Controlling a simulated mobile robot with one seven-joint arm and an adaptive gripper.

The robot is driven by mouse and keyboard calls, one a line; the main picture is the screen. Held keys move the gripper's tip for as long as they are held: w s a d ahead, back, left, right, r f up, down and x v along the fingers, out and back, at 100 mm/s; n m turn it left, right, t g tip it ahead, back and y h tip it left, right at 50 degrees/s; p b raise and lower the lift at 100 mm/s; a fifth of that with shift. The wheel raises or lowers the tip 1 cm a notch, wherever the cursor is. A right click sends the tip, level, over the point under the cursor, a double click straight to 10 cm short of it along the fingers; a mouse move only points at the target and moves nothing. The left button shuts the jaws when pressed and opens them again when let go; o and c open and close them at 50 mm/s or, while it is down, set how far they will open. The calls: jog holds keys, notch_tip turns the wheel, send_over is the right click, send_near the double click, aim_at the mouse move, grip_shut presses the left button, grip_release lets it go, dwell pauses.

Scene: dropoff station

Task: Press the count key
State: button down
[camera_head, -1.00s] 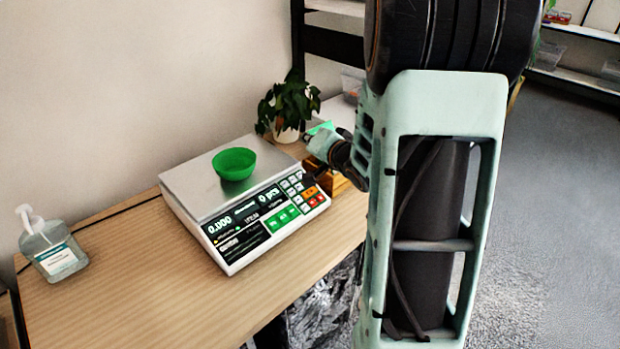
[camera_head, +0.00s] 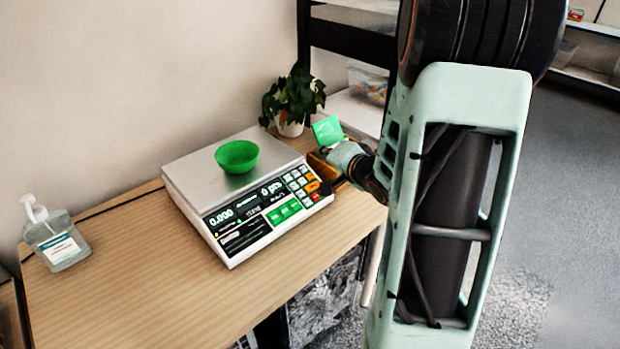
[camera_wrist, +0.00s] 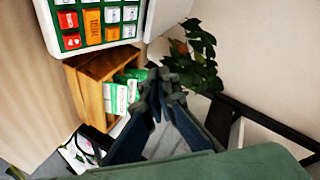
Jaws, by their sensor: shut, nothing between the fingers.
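The white counting scale (camera_head: 232,262) stands on the wooden table, with a lit display reading 0.000 and 0 pcs. Its keypad (camera_head: 300,183) has white, orange and red keys, with large green keys (camera_head: 284,211) below. Part of the keypad shows at the top left of the wrist view, with an orange key (camera_wrist: 92,27) and a red key (camera_wrist: 68,20). The key labels are too small to tell which is the count key. My gripper (camera_wrist: 163,84) is shut and empty, apart from the keys; in the head view it is beyond the scale's right side, its fingertips largely hidden.
A green bowl (camera_head: 237,157) sits on the scale's metal plate. A wooden box (camera_wrist: 92,91) with green-and-white packs is beside the scale, near my gripper. A potted plant (camera_head: 291,98) stands behind. A sanitizer bottle (camera_head: 56,240) is at left. The table front is clear.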

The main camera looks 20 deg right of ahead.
aim_at(309, 176)
jog(key=w+f+b, duration=0.1)
jog(key=f+b, duration=0.3)
jog(key=w+a+f+b, duration=0.1)
jog(key=f+b, duration=0.1)
jog(key=shift+w+f, duration=0.3)
jog(key=shift+f, duration=0.1)
jog(key=shift+w+f+b, duration=0.2)
jog(key=shift+f+b, duration=0.1)
dwell(0.9)
jog(key=shift+w+a+f, duration=0.15)
jog(key=shift+f, duration=0.25)
jog(key=shift+w+f+b, duration=0.15)
jog(key=shift+f+b, duration=0.2)
jog(key=shift+b, duration=0.05)
dwell(0.5)
jog(key=shift+r, duration=0.15)
jog(key=shift+s+r+p, duration=0.3)
jog(key=shift+r+p, duration=0.3)
jog(key=shift+p, duration=0.3)
jog(key=shift+r, duration=0.1)
